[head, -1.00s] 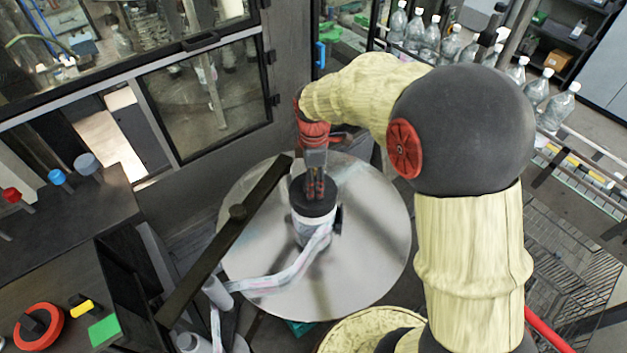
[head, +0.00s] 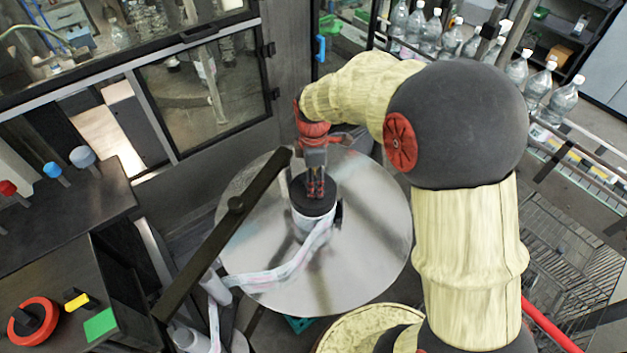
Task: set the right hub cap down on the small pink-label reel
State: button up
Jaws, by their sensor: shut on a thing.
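The small pink-label reel (head: 301,226) sits at the middle of a round metal plate (head: 375,235), with its pale label web running off to the lower left. A dark round hub cap (head: 312,206) is on top of the reel and covers its upper face. My gripper (head: 316,194) points down from above and is shut on the hub cap's middle. The cap looks level and close against the reel; I cannot tell whether it is fully seated.
A dark bar (head: 225,225) crosses over the left of the plate. Rollers (head: 216,287) stand at lower left. Plastic bottles (head: 452,38) line the conveyor at upper right.

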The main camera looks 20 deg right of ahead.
jog(key=o, duration=1.5)
jog(key=shift+c, duration=0.2)
jog(key=shift+o, duration=0.2)
jog(key=shift+r, duration=0.1)
notch_tip(320, 180, up, 12)
